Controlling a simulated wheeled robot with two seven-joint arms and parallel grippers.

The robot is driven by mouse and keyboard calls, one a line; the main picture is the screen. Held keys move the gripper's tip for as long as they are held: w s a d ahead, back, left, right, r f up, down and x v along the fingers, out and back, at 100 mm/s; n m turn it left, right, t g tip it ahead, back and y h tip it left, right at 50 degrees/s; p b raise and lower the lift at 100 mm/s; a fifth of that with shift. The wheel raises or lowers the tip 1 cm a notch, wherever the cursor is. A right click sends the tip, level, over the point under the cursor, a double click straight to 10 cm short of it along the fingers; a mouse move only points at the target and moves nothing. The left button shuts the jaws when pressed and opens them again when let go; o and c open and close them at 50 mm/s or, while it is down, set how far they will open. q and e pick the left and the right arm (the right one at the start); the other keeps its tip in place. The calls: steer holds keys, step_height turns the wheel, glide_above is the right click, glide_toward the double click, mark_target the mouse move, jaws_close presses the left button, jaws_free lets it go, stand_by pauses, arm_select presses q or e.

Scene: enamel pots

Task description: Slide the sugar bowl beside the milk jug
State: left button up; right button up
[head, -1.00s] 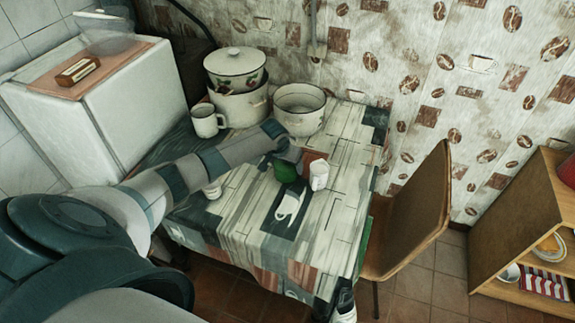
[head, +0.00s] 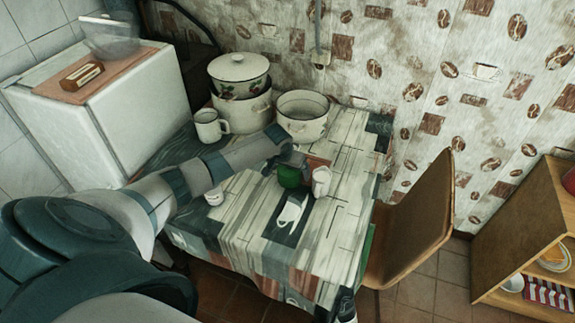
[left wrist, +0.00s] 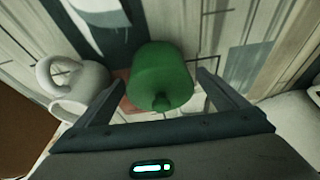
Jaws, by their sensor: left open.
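The green sugar bowl (head: 288,178), a small round pot with a knob, stands on the table. It also shows in the left wrist view (left wrist: 163,70). A white jug (head: 321,182), which I take for the milk jug, stands close to its right; the left wrist view shows a white handled vessel (left wrist: 85,76) left of the bowl. My left gripper (head: 292,161) is open and low at the bowl. In the left wrist view its fingers (left wrist: 160,84) are on either side of the bowl; whether they touch it I cannot tell. My right gripper is not in view.
A small white cup (head: 214,196) stands left, near my arm. Behind are a white mug (head: 209,125), stacked enamel pots (head: 240,108) and an open pot (head: 302,116). A chair (head: 415,220) stands at the right. The patterned tablecloth (head: 340,150) is clear toward the back right.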

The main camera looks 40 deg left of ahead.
arm_select(q)
steer(key=shift+r, duration=0.1)
steer(key=b+v, duration=0.3)
steer(key=v, duration=1.4)
